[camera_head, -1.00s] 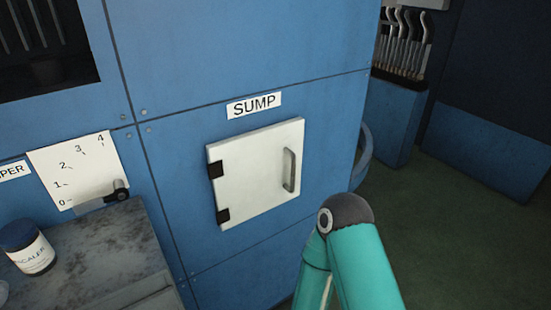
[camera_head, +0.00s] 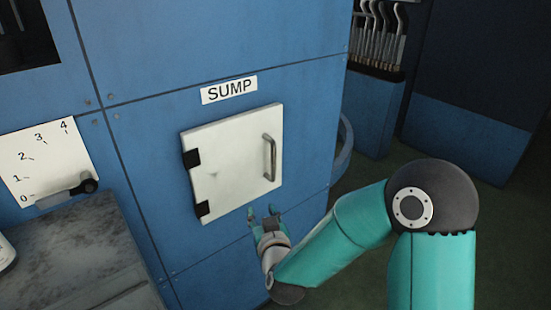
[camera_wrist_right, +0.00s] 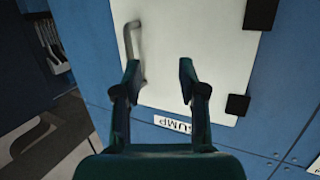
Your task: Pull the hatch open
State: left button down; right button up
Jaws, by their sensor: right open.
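The white hatch (camera_head: 228,168) under the SUMP label (camera_head: 229,90) is closed flat in the blue panel. It has dark hinges on its left side and a metal handle (camera_head: 269,157) upright near its right edge. My right gripper (camera_head: 262,212) is open and empty, just below the hatch's lower right corner in the head view. In the right wrist view the hatch (camera_wrist_right: 190,50) appears upside down. There the open fingers (camera_wrist_right: 158,70) point at it, with the handle (camera_wrist_right: 134,45) beyond the left fingertip and not between the fingers. My left gripper is not in view.
A grey worktop (camera_head: 70,245) stands at the lower left, below a white dial plate (camera_head: 45,160) with a dark lever (camera_head: 85,187). A curved rail (camera_head: 345,145) is at the panel's right edge. The green floor to the right is open.

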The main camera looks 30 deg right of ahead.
aim_at(273, 152)
jog(key=d+r+m+t+h, duration=0.1)
jog(key=d+r+h, duration=0.25)
jog(key=r, duration=0.35)
jog(key=p+x, duration=0.1)
jog(key=x, duration=0.4)
jog(key=p+x, duration=0.1)
jog(key=x, duration=0.4)
jog(key=p+x, duration=0.1)
jog(key=x, duration=0.5)
jog(key=shift+s+d+r, duration=0.1)
jog(key=shift+s+d, duration=0.1)
jog(key=shift+d, duration=0.05)
grip_shut()
